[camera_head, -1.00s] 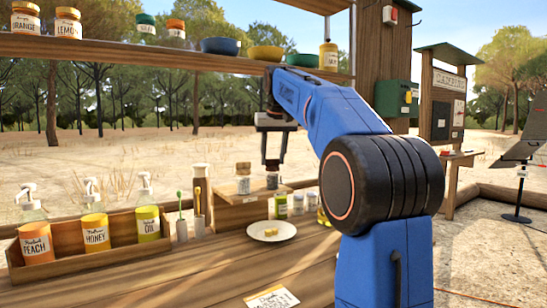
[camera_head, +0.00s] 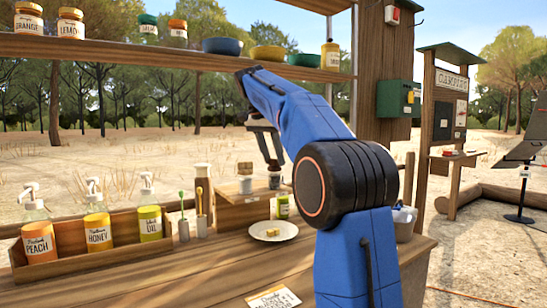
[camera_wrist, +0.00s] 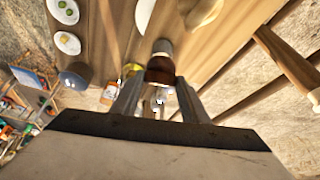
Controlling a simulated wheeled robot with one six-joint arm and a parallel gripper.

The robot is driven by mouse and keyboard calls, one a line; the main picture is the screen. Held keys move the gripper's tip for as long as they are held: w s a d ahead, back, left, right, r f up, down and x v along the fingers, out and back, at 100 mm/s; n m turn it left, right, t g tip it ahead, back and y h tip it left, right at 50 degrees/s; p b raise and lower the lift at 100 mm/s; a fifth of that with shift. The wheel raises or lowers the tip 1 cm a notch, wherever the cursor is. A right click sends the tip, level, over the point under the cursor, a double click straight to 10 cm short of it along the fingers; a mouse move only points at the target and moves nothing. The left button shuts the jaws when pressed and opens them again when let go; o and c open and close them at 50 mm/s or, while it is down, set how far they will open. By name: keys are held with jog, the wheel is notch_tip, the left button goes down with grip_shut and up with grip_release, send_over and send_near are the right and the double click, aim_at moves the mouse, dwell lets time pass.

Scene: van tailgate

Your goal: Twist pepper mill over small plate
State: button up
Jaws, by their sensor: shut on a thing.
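The fingers are shut on a small dark-topped container (camera_head: 274,181), which I take for the pepper mill. In the wrist view a brown and grey body (camera_wrist: 160,68) shows between the fingertips. Whether it touches the riser is unclear. A white rim (camera_wrist: 145,14) at the top of the wrist view may be a plate.
A wooden riser (camera_head: 236,213) with another jar (camera_head: 245,185) stands behind the plate. A card (camera_head: 272,299) lies in front. A shelf (camera_head: 120,52) with bowls and jars hangs above. Open counter lies left of the plate.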

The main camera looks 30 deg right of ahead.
jog(key=m, duration=0.2)
jog(key=m+g, duration=0.1)
jog(key=m, duration=0.1)
jog(key=shift+w+m+g, duration=0.15)
jog(key=shift+m+g, duration=0.15)
dwell(0.5)
jog(key=o, duration=1.1)
jog(key=shift+c, duration=0.2)
jog(key=shift+r, duration=0.1)
